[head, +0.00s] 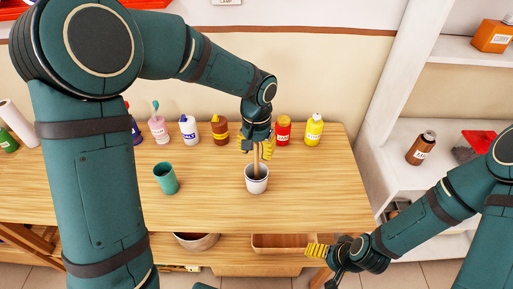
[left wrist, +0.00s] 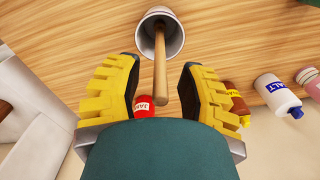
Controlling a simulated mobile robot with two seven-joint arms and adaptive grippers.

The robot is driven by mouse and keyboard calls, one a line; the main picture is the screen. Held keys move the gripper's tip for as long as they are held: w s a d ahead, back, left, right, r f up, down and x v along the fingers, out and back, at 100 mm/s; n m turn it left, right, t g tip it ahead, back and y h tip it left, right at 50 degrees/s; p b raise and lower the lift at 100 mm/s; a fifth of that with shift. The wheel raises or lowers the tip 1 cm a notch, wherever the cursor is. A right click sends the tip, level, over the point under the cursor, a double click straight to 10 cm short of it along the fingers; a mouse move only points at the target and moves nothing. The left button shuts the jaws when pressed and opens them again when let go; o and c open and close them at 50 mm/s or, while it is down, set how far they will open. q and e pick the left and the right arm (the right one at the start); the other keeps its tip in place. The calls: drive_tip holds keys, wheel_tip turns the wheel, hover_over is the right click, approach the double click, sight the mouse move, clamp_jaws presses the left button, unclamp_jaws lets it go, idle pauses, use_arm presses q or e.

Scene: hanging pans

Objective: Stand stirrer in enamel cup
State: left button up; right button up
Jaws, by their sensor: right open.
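The white enamel cup (head: 257,185) stands upright on the wooden table. The wooden stirrer (head: 256,160) stands in it with its handle rising out of the top. The cup (left wrist: 146,40) and the stirrer (left wrist: 160,80) also show in the left wrist view, where the stirrer leans across the rim. My left gripper (head: 256,150) is above the cup, with its yellow fingers spread on either side of the handle. In the left wrist view there is a gap between the handle and both fingers. My right gripper (head: 318,250) is open and empty, low in front of the table.
A teal cup (head: 166,178) stands left of the enamel cup. Several bottles line the back of the table, including a red one (head: 283,130) and a yellow one (head: 314,129). A wooden tray (head: 284,245) sits on the lower shelf. White shelves stand at the right.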

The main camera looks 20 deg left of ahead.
use_arm(q)
drive_tip(key=shift+r, duration=0.1)
wheel_tip(320, 180, up, 12)
drive_tip(key=shift+f, duration=0.1)
idle(0.4)
idle(0.9)
